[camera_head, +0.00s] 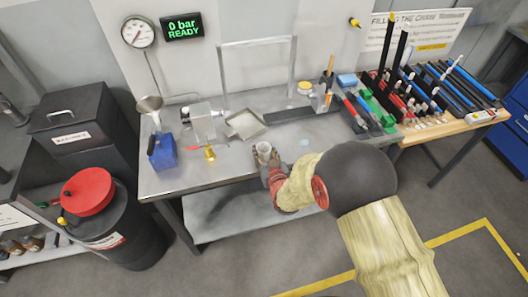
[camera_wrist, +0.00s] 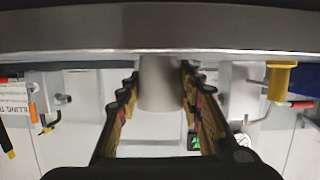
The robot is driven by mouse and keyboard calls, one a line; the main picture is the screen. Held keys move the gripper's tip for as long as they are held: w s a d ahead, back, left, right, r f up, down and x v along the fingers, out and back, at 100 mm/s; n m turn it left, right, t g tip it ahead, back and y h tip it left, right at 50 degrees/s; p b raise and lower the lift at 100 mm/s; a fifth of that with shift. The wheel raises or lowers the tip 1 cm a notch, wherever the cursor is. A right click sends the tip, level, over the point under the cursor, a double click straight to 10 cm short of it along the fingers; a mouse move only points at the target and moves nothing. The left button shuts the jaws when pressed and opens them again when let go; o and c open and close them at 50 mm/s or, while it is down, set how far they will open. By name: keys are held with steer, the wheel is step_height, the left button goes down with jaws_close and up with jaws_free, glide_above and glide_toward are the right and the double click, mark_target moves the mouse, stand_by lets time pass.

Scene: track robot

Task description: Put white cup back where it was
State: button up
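The white cup (camera_head: 263,151) is upright at the front edge of the steel workbench (camera_head: 190,180). In the wrist view the cup (camera_wrist: 160,82) appears upside down with the picture, between the two dark, ridged fingers of my gripper (camera_wrist: 161,75). The fingers lie along both sides of the cup and seem to touch it. In the head view my gripper (camera_head: 268,166) reaches the cup from the front right, and my arm hides part of the bench edge. I cannot tell whether the cup's base rests on the bench.
A metal tray (camera_head: 245,125) lies behind the cup. A small brass piece (camera_head: 210,153) and a blue container (camera_head: 162,152) stand to its left. A pale round spot (camera_head: 305,142) shows on the bench to its right. Racks of coloured tubes (camera_head: 385,110) fill the right side.

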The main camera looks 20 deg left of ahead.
steer(key=o, duration=0.4)
steer(key=shift+o, duration=0.2)
steer(key=shift+r, duration=0.15)
steer(key=shift+s+d+r+p, duration=0.15)
steer(key=shift+s+p, duration=0.1)
steer(key=shift+p, duration=0.1)
steer(key=p+v, duration=0.1)
steer(key=v, duration=1)
steer(key=shift+p, duration=0.4)
steer(key=shift+s+d+r, duration=0.1)
steer(key=shift+d+r, duration=0.05)
